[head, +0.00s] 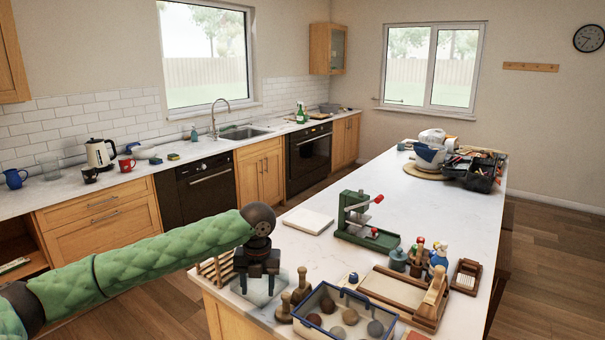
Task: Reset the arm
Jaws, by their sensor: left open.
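My left arm comes in from the left in a green padded sleeve. My left gripper (258,286) points down over the near left corner of the white island top (400,195). Its dark fingers are apart, with nothing seen between them. A pale, clear-looking square piece lies below or behind the fingers; I cannot tell what it is. A slatted wooden rack (215,268) is just left of the gripper, partly hidden by it. My right gripper is not in view.
Close right of the gripper stand wooden stamps (302,284) and a blue-rimmed basket (345,312) of balls. Beyond are a wooden tray (395,290), a green press (358,222) and a white slab (308,221). The island's middle is clear. A sink counter runs along the back left.

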